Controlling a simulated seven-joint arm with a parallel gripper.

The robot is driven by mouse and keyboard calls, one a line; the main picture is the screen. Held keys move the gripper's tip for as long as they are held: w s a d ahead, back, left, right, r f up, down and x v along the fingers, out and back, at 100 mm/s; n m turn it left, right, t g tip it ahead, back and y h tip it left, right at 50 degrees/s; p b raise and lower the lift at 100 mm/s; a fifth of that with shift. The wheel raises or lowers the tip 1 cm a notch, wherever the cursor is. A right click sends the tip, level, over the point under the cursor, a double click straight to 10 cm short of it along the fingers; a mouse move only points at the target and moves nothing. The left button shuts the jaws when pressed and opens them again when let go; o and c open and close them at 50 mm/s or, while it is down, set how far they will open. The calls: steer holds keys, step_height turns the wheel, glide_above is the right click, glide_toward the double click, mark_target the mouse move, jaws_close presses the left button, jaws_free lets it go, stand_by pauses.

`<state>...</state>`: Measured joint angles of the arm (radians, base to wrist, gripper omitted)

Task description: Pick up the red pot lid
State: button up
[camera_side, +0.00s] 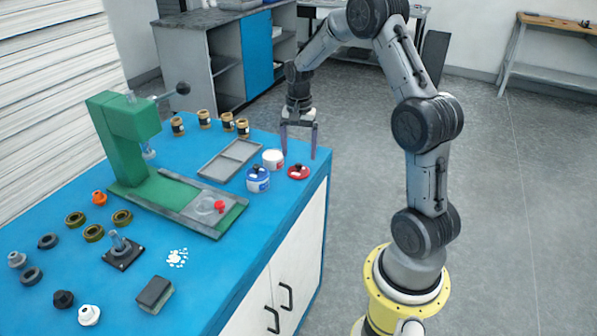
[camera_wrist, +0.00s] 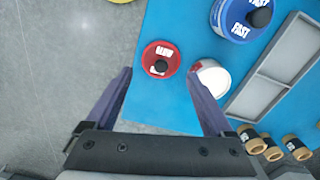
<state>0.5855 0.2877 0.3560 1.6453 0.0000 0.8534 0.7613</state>
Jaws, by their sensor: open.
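The red pot lid (camera_side: 299,174) lies on the blue bench top near its right edge. It is round with a black knob and white lettering. In the wrist view the lid (camera_wrist: 152,68) shows between the lines of my fingers, a little beyond their tips. My gripper (camera_side: 299,155) is open and empty, pointing down above the lid; both fingers also show in the wrist view (camera_wrist: 160,77). The white pot (camera_side: 273,160) stands close beside the lid, without a lid on it. In the wrist view the pot (camera_wrist: 213,80) is close to my right-hand fingertip.
A blue pot (camera_side: 258,183) with a black-knobbed blue lid stands near the white pot. A grey divided tray (camera_side: 217,174) and several brown-and-black cylinders (camera_side: 242,128) lie behind. A green press (camera_side: 126,140) stands to the left. The bench edge is close on the lid's right.

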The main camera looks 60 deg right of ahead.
mark_target(298, 169)
steer(key=shift+w+d+f, duration=0.1)
steer(key=shift+d+f, duration=0.05)
steer(key=shift+f, duration=1.25)
steer(key=shift+w+d+f, duration=0.1)
steer(key=shift+d+f, duration=0.05)
steer(key=shift+f, duration=1.2)
steer(key=c, duration=1)
steer(key=shift+r, duration=0.2)
